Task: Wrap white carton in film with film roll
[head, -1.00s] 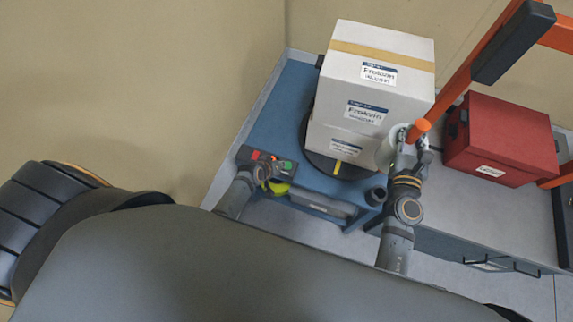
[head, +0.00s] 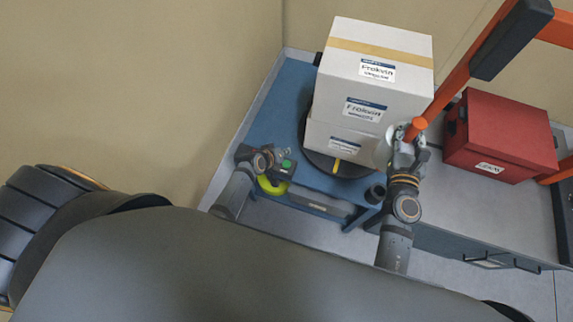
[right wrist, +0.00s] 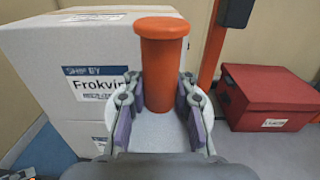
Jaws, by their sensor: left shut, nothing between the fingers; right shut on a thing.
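A white carton (head: 386,51) with a tan tape strip sits on another white carton (head: 325,142); both stand on a dark round turntable (head: 352,170). The upper carton also shows in the right wrist view (right wrist: 60,62). My right gripper (head: 403,150) is shut on the film roll, whose orange handle (right wrist: 162,72) stands upright between the fingers. The pale film part (right wrist: 150,132) shows below the handle, close beside the cartons. My left gripper (head: 270,157) is shut and empty, over a control box (head: 284,172) with a green button. It hides part of the box; contact cannot be told.
A red box (head: 500,138) stands on a grey cabinet top (head: 535,225) to the right. A yellow-green ring (head: 270,187) and a dark cup (head: 375,192) are at the blue table's (head: 272,115) front.

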